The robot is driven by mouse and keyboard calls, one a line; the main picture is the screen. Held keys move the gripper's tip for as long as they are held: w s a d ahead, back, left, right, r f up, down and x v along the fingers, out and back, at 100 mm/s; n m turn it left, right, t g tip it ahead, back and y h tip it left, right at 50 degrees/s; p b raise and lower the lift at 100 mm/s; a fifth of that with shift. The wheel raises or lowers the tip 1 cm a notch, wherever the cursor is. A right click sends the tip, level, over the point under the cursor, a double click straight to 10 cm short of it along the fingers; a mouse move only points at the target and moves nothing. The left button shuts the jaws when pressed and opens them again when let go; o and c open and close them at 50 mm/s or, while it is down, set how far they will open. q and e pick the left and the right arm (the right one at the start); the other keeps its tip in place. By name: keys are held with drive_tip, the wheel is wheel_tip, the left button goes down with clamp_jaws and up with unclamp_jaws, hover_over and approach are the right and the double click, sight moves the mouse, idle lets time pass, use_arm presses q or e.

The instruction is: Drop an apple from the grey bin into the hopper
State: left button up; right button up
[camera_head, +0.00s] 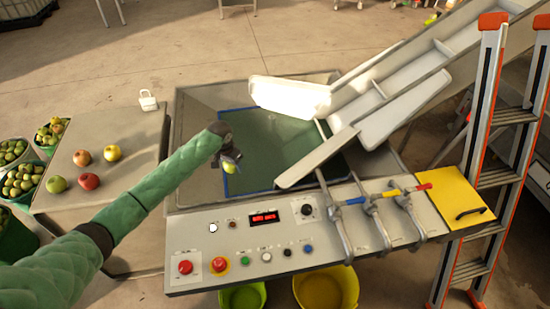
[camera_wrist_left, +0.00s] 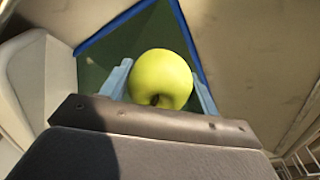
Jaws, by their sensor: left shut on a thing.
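My left gripper (camera_head: 228,163) is shut on a yellow-green apple (camera_head: 230,168). In the left wrist view the apple (camera_wrist_left: 160,79) sits between the two light blue fingers. The gripper holds it over the left part of the hopper (camera_head: 205,115), whose dark green opening has a blue edge. The opening also shows behind the apple in the left wrist view (camera_wrist_left: 110,55). Several apples, among them a red one (camera_head: 89,181) and a yellow one (camera_head: 112,153), lie on the grey surface at the left. I cannot make out which container is the grey bin. My right gripper is not in view.
A control panel (camera_head: 285,230) with buttons and levers stands in front of the hopper. A pale conveyor chute (camera_head: 390,100) slopes down from the upper right. An orange ladder (camera_head: 480,150) stands at the right. Baskets of green apples (camera_head: 20,185) stand at the far left.

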use_arm(q)
drive_tip(key=o, duration=1.1)
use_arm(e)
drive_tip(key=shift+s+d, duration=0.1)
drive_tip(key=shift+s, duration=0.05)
use_arm(q)
drive_tip(key=shift+o, duration=0.2)
drive_tip(key=shift+r, duration=0.3)
drive_tip(key=shift+s+a+r+b, duration=0.1)
drive_tip(key=shift+s+r+b, duration=0.1)
drive_tip(key=shift+r+b, duration=0.6)
drive_tip(key=r, duration=0.3)
drive_tip(key=r+b, duration=0.1)
drive_tip(key=shift+s+a+r, duration=0.1)
drive_tip(key=shift+s+r, duration=0.15)
drive_tip(key=shift+r, duration=0.5)
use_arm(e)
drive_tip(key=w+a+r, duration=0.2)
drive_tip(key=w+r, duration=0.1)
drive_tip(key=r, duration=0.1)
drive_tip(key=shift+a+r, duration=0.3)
